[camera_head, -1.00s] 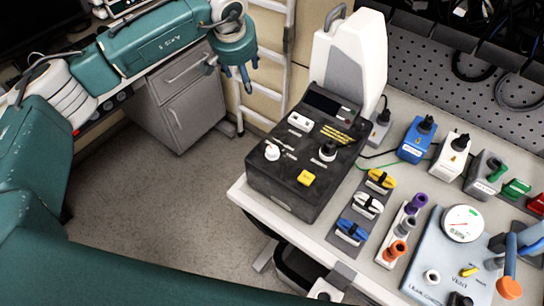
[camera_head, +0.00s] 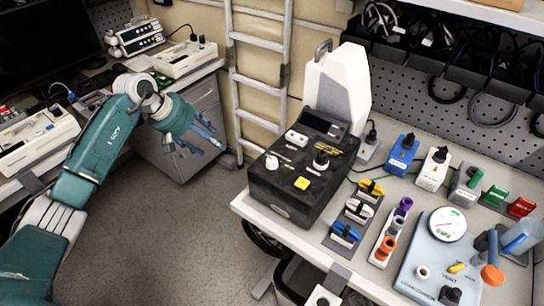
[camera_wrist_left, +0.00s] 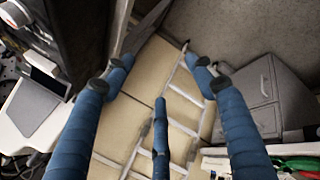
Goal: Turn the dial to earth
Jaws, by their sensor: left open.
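A black tester box (camera_head: 285,200) stands at the left end of the white bench. On its sloped top are a black dial (camera_head: 321,160), a white knob (camera_head: 271,162) and a yellow button (camera_head: 302,183). The dial markings are too small to read, so I cannot tell which one says earth. My left gripper (camera_head: 196,144) is open and empty, in the air left of the box and apart from it. Its blue fingers are spread with nothing between them in the left wrist view (camera_wrist_left: 160,82). My right gripper is out of view.
A white ladder (camera_head: 262,75) and grey cabinet (camera_head: 190,118) stand behind my left gripper. A tall white device (camera_head: 340,85) rises behind the box. Coloured plugs, connectors and a grey gauge panel (camera_head: 420,250) crowd the bench to the right. Floor left of the bench is clear.

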